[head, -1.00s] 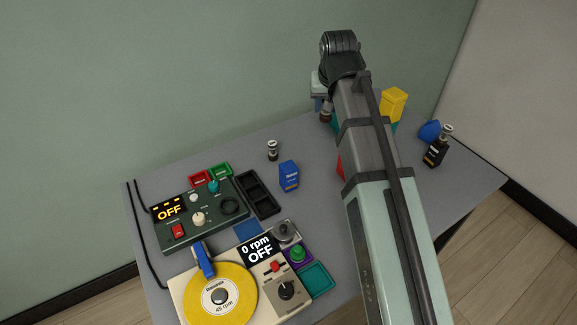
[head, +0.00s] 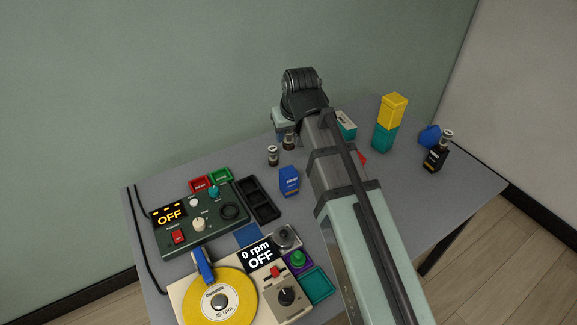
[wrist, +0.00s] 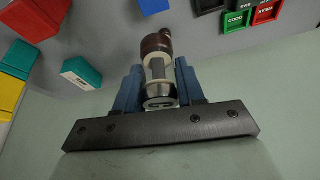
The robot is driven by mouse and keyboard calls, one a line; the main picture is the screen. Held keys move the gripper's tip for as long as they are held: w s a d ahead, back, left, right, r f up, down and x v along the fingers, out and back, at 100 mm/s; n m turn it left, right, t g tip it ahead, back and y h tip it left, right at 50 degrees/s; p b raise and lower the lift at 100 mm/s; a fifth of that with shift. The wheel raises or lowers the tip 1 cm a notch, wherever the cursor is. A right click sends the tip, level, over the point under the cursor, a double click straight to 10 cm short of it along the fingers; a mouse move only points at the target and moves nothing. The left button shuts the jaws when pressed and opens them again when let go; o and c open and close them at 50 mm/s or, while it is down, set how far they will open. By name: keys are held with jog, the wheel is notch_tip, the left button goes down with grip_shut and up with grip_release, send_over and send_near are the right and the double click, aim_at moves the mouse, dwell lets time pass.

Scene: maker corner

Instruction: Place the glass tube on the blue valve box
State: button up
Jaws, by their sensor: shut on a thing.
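My gripper (wrist: 158,88) has blue fingers, shut on a glass tube (wrist: 157,70) with a brown cap and pale collars. In the head view the tube (head: 289,142) hangs below my gripper's wrist, largely covered by the arm. The blue valve box (head: 289,181) stands upright on the table, nearer the camera than the held tube and apart from it. A second small tube-like piece (head: 272,156) with a metal top stands on the table to the box's upper left.
A yellow block (head: 393,110) sits on a teal block (head: 384,138) at right. A teal-and-white box (head: 346,124) is behind my arm. A dark bottle (head: 436,157) stands far right. The black tray (head: 259,200), green panel (head: 200,216) and yellow turntable (head: 218,298) lie left.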

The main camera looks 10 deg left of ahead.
aim_at(291, 149)
jog(key=shift+f, duration=4.8)
jog(key=shift+c, duration=0.6)
jog(key=shift+f, duration=0.1)
jog(key=o, duration=1.2)
jog(key=shift+c, duration=0.2)
jog(key=shift+v, duration=6.05)
